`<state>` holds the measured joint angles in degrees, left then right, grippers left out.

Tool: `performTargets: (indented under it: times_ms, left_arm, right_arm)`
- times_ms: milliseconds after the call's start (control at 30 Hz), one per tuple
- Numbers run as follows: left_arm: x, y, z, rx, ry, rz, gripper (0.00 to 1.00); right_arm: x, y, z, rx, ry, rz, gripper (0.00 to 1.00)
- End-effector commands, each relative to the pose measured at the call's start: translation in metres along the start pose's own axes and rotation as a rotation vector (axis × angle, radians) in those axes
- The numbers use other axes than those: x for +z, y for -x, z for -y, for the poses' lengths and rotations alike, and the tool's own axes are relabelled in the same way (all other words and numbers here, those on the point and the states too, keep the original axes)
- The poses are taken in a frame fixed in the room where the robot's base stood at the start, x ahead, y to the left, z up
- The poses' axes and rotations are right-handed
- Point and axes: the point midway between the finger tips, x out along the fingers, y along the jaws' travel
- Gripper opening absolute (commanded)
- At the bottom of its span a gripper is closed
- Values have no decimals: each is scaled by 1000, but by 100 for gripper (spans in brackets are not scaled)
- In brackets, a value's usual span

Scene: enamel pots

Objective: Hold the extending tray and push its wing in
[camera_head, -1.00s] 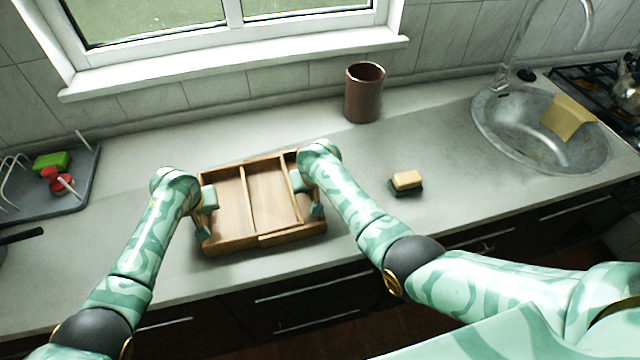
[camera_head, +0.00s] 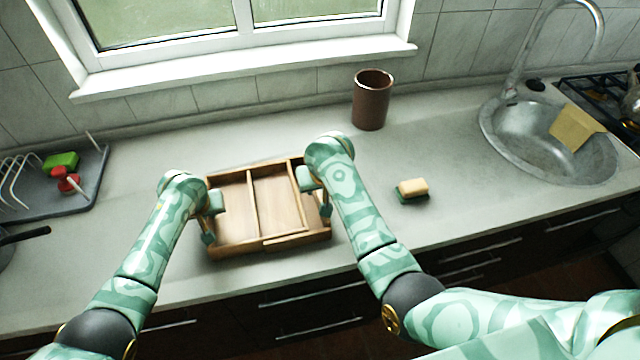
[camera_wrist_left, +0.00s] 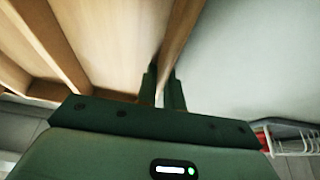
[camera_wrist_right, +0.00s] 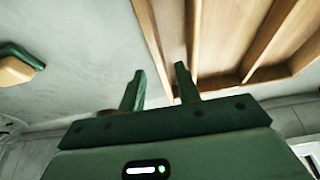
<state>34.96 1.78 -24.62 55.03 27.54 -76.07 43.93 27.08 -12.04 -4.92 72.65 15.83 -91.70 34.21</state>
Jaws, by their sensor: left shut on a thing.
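The wooden extending tray (camera_head: 232,214) lies on the counter in the head view, with dividers inside. Its right-hand section (camera_head: 278,202), seemingly the wing, sticks out from the body. My left gripper (camera_head: 211,221) is shut on the tray's left wall, which also shows between the fingers in the left wrist view (camera_wrist_left: 172,45). My right gripper (camera_head: 316,192) is at the tray's right end. In the right wrist view its fingers (camera_wrist_right: 159,74) are apart, with the right end wall (camera_wrist_right: 149,25) lined up between them. Whether they touch it cannot be told.
A brown cup (camera_head: 372,100) stands behind the tray, near the window. A sponge (camera_head: 412,189) lies to the right. A grey dish rack (camera_head: 80,190) is at left and the sink (camera_head: 500,135) at right. Counter between tray and sink is mostly clear.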

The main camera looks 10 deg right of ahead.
Motion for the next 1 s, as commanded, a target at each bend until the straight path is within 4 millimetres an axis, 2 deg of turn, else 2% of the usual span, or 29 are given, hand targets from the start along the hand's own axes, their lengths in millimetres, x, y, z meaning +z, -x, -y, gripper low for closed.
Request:
performTargets:
  times_ms: [133,367,400,467,500,533,567,667,700,800,900,1000]
  left_arm:
    - [0,0,0,1,0,0,0]
    - [0,0,0,1,0,0,0]
    - [0,0,0,1,0,0,0]
    - [0,0,0,1,0,0,0]
    - [0,0,0,1,0,0,0]
    - [0,0,0,1,0,0,0]
    - [0,0,0,1,0,0,0]
    - [0,0,0,1,0,0,0]
    - [0,0,0,1,0,0,0]
    - [0,0,0,0,0,0,0]
    - [0,0,0,0,0,0,0]
    - [0,0,0,0,0,0,0]
  right_arm:
    - [1,12,0,0,-1,1,33]
    - [0,14,0,1,0,1,33]
    - [0,14,0,1,0,1,30]
    - [1,14,-3,5,0,2,13]
    - [1,12,-9,16,0,2,2]
    - [1,11,-17,29,-1,3,0]
    - [2,10,-28,47,-1,3,0]
    - [2,5,-79,89,-14,2,0]
    - [3,4,-100,78,-22,2,0]
    - [2,10,-137,-15,-32,-2,0]
    - [1,21,-154,-138,-30,-10,0]
    - [-1,35,-153,-265,-21,-22,0]
